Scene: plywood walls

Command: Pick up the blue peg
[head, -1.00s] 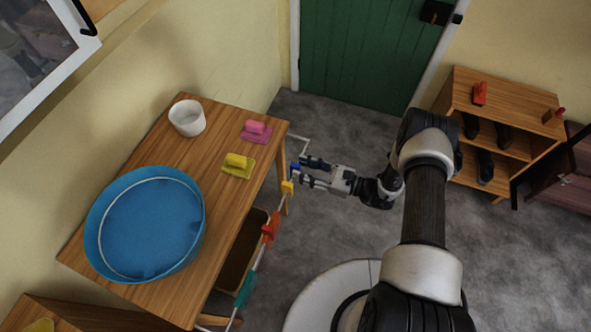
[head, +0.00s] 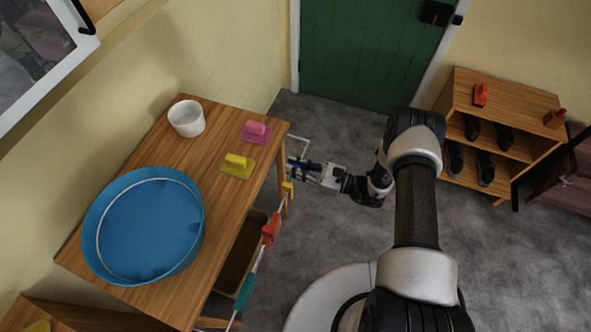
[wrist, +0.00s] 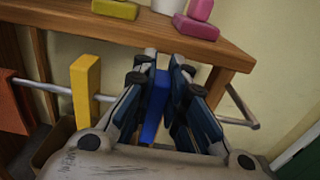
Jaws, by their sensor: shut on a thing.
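The blue peg (wrist: 155,106) stands upright between the two fingers of my gripper (wrist: 158,88) in the wrist view, and the fingers are shut on it. In the head view my gripper (head: 297,166) is at the right side of the wooden table, by the far end of a thin rail (head: 256,268). The peg can hardly be made out there among the dark fingers. Whether it still touches the rail is hidden by the fingers.
A yellow peg (wrist: 84,92) is on the rail beside my gripper; a red peg (head: 270,230) and a teal peg (head: 244,292) are nearer. The table (head: 222,206) holds a blue tub (head: 92,253), a white pot (head: 187,121) and yellow and pink blocks. Open floor lies to the right.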

